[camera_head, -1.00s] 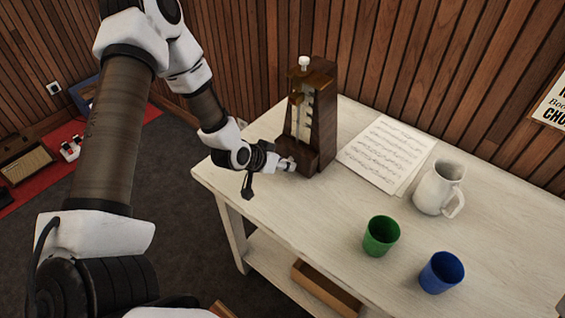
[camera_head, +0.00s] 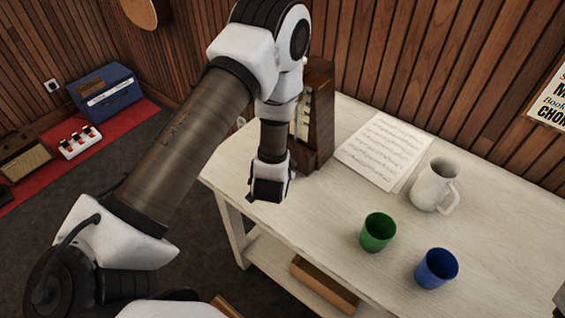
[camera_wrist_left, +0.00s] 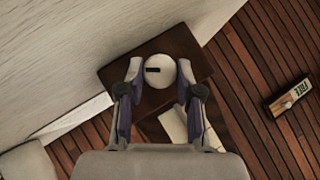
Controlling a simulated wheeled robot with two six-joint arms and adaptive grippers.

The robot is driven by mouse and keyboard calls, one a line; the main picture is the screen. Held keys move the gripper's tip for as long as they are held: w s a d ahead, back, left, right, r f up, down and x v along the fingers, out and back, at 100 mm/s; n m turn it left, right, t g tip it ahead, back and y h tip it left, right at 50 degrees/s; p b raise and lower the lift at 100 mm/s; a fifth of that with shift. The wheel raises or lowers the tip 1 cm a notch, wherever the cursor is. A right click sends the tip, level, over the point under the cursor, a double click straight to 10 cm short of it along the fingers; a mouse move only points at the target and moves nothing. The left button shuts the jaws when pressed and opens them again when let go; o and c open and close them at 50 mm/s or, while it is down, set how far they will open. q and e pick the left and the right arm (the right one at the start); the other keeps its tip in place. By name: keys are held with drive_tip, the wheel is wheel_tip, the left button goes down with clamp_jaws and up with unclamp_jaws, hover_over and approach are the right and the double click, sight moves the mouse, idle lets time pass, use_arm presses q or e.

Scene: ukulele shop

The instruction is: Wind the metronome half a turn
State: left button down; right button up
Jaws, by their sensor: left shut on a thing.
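The dark wooden metronome (camera_head: 321,115) stands upright at the back left of the white table, partly covered by my left arm. In the left wrist view its brown body (camera_wrist_left: 115,75) fills the upper middle. A round white knob (camera_wrist_left: 160,68) with a short black slot shows on it. My left gripper (camera_wrist_left: 158,74) has one finger on each side of this knob and is shut on it. In the head view the fingers and the knob are hidden behind my left wrist. My right gripper is not in view.
Sheet music (camera_head: 382,151) lies right of the metronome on the table (camera_head: 310,215). A white pitcher (camera_head: 433,185), a green cup (camera_head: 378,232) and a blue cup (camera_head: 437,269) stand further right. The wood-panelled wall (camera_head: 375,50) is close behind. The table's front middle is clear.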

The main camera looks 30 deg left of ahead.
use_arm(q)
drive_tip(key=y+b, duration=0.1)
drive_tip(key=m+y+b, duration=0.1)
drive_tip(key=f+m+t+y+b, duration=0.1)
drive_tip(key=shift+d, duration=0.25)
drive_tip(key=m+t+y+b, duration=0.2)
drive_tip(key=y+b, duration=0.1)
drive_tip(key=b, duration=0.2)
drive_tip(key=shift+f+m+b, duration=0.2)
drive_tip(key=shift+m+b, duration=0.1)
drive_tip(key=shift+m, duration=0.1)
drive_tip(key=shift+r+m+t+y+b, duration=0.15)
drive_tip(key=shift+m+t+y+b, duration=0.4)
drive_tip(key=shift+b, duration=0.3)
drive_tip(key=c, duration=0.8)
unclamp_jaws()
